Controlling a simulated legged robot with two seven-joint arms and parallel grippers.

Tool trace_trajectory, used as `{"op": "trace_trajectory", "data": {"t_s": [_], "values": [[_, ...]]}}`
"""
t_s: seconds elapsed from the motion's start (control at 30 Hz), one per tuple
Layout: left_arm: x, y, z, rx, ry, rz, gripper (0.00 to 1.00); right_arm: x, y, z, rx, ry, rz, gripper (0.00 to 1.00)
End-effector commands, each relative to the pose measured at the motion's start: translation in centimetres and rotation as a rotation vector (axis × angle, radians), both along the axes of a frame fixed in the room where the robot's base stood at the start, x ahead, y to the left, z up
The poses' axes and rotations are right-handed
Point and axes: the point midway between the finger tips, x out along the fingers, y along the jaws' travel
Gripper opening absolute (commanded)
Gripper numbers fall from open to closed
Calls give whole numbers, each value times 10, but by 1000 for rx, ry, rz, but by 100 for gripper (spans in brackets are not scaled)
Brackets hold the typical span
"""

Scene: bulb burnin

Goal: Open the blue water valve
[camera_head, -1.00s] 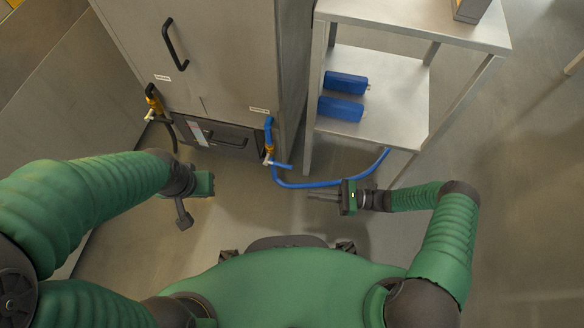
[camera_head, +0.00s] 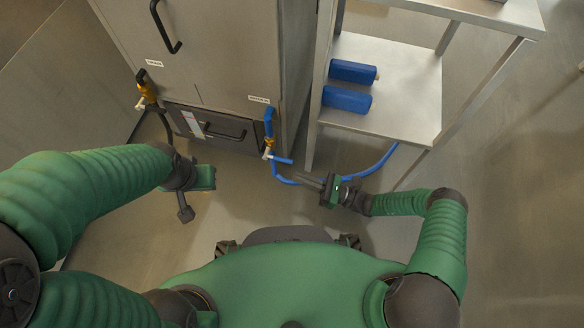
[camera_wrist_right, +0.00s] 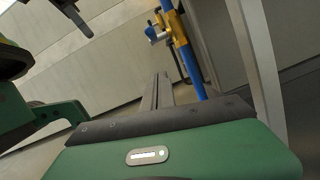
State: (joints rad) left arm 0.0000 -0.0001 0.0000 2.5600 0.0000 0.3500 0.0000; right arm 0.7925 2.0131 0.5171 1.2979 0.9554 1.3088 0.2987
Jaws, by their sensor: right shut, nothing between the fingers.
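The blue water valve (camera_head: 269,146) is on a blue pipe at the cabinet's lower right corner. It has a brass-yellow body, a pale fitting and a blue lever (camera_head: 284,161) pointing right, crosswise to the pipe. In the right wrist view the valve (camera_wrist_right: 180,41) is beyond the fingertips, at upper centre. My right gripper (camera_head: 301,178) is shut and empty, just right of and below the lever in the head view, with a gap between. Its fingers also show in the wrist view (camera_wrist_right: 160,82). My left gripper (camera_head: 186,214) is low on the left, away from the valve; its jaw opening is unclear.
A blue hose (camera_head: 380,162) runs from the valve to the right, partly behind my right gripper. A steel shelf (camera_head: 405,105) with two blue canisters stands right of the cabinet (camera_head: 225,50); its leg is near my gripper. A yellow valve (camera_head: 147,93) is at left.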

Motion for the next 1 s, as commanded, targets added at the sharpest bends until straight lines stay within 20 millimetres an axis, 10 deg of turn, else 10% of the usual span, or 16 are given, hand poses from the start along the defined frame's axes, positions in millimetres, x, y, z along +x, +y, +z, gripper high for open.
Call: {"op": "trace_trajectory", "data": {"t_s": [0.17,0.4,1.0], "values": [[0,0,-17,0,0,0,0,12,36,6,2,0,5,0],[0,0,-25,0,0,0,0,19,30,42,-1,-2,0,0],[0,0,-11,0,0,0,0,19,23,55,-47,13,1,0]]}}
